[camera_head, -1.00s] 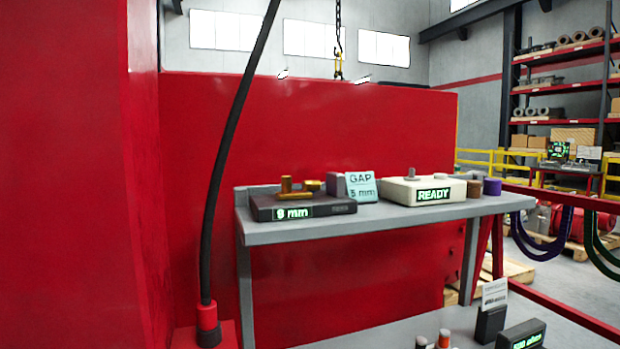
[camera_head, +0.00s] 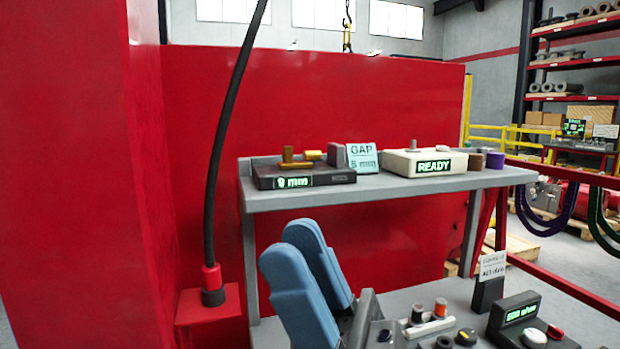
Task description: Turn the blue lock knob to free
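No blue lock knob can be made out in the head view. Light blue parts of my arm (camera_head: 295,285) rise at the lower middle, left of the lower bench's controls. A dark grey piece (camera_head: 364,318) stands just right of them and may belong to my arm. I cannot make out my gripper's fingertips. Several small dark knobs, one of them (camera_head: 467,337) with a yellow mark, show at the bottom edge, partly cut off.
The grey upper shelf (camera_head: 400,187) carries a dark "9 mm" box, a "GAP 5 mm" card and a pale "READY" box (camera_head: 424,163). The lower bench holds a dark display unit (camera_head: 515,312) and a sign card. A black hose (camera_head: 222,150) hangs at left.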

